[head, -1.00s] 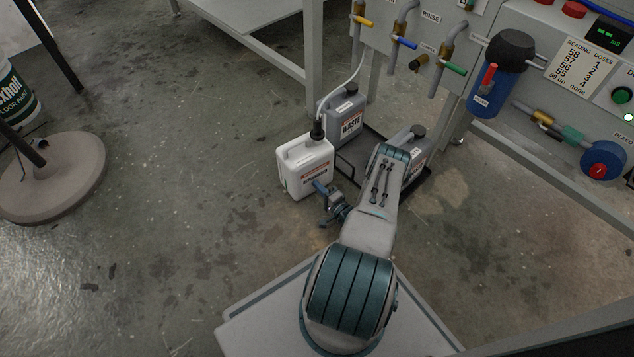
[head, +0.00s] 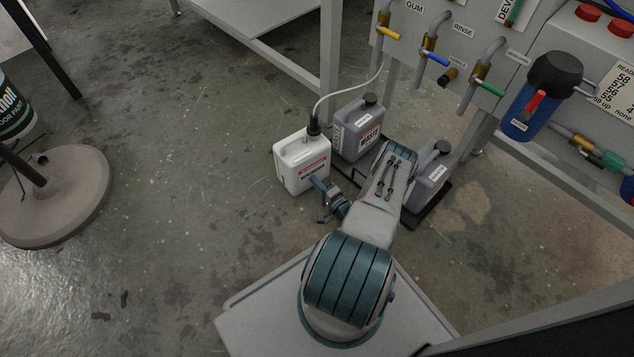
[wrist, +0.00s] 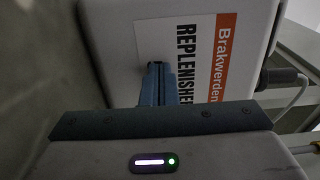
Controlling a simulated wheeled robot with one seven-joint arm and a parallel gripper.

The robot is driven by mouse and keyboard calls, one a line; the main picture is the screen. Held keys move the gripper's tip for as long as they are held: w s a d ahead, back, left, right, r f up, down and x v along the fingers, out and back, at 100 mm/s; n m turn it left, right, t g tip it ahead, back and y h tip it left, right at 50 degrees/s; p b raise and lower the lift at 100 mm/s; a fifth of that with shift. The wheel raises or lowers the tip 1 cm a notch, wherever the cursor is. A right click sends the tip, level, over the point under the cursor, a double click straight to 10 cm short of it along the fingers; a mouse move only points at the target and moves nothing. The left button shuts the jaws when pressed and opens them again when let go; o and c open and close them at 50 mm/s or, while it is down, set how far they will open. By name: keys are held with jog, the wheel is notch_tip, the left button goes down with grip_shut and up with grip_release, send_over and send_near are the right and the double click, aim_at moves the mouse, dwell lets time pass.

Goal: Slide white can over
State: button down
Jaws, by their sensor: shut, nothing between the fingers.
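The white can (head: 303,163) stands upright on the floor in the head view, with a black cap and a pale hose at its top. In the wrist view its labelled face (wrist: 120,50) fills the upper middle, the label reading "Brakwerden REPLENISHER". My gripper (head: 317,183) is shut and empty, its fingertips at the lower right of the can's front face. In the wrist view the shut fingers (wrist: 156,72) point at the label and appear to touch or nearly touch it.
A grey waste can (head: 357,128) stands behind to the right, and another grey can (head: 431,178) stands beside my arm on a black tray (head: 413,222). A round stand base (head: 75,200) is at far left. Floor left of the white can is clear.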

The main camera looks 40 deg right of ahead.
jog(key=s+p, duration=0.1)
jog(key=s, duration=0.4)
jog(key=s+p, duration=0.1)
jog(key=s, duration=0.1)
jog(key=shift+s+d+p, duration=0.25)
jog(key=shift+d+p, duration=0.05)
